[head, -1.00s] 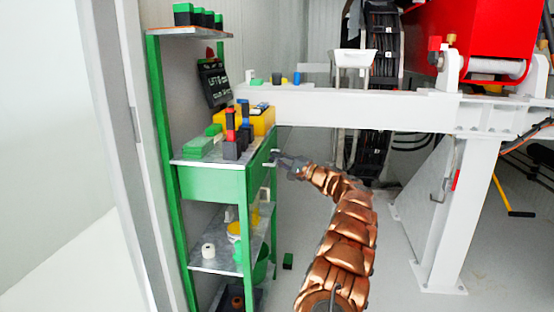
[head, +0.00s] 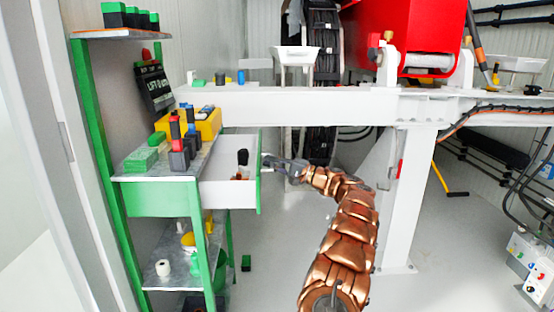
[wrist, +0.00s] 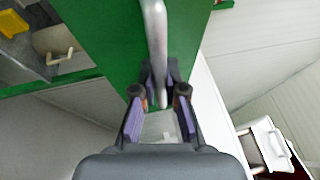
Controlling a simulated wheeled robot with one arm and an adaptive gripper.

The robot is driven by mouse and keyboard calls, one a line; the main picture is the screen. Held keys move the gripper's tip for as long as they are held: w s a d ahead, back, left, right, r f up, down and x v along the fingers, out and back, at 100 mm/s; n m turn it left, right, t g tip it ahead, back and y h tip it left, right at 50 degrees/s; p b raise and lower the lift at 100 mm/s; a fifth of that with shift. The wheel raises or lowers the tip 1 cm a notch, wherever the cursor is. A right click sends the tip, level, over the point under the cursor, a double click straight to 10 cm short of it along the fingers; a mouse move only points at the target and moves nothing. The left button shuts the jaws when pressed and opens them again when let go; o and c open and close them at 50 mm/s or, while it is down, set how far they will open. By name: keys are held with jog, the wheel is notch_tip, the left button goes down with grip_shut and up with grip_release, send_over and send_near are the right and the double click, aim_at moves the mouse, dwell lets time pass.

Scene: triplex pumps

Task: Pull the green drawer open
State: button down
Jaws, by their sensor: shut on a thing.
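The green drawer (head: 259,172) stands pulled out from the green workbench, its white inside showing in the head view with a small dark and white item (head: 242,160) in it. My gripper (head: 268,161) is at the drawer's front on its right side. In the wrist view my gripper (wrist: 159,98) is shut on the grey bar handle (wrist: 156,45), which runs between its fingers across the green drawer front (wrist: 105,40). The exact finger contact is partly hidden.
The bench top (head: 135,168) holds green blocks, red and dark items and a yellow box (head: 207,125). A white beam (head: 300,104) runs behind the drawer. The lower shelf (head: 170,275) holds a white roll.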

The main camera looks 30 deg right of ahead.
jog(key=c, duration=1.2)
grip_release()
jog(key=shift+d, duration=0.1)
jog(key=v, duration=1.2)
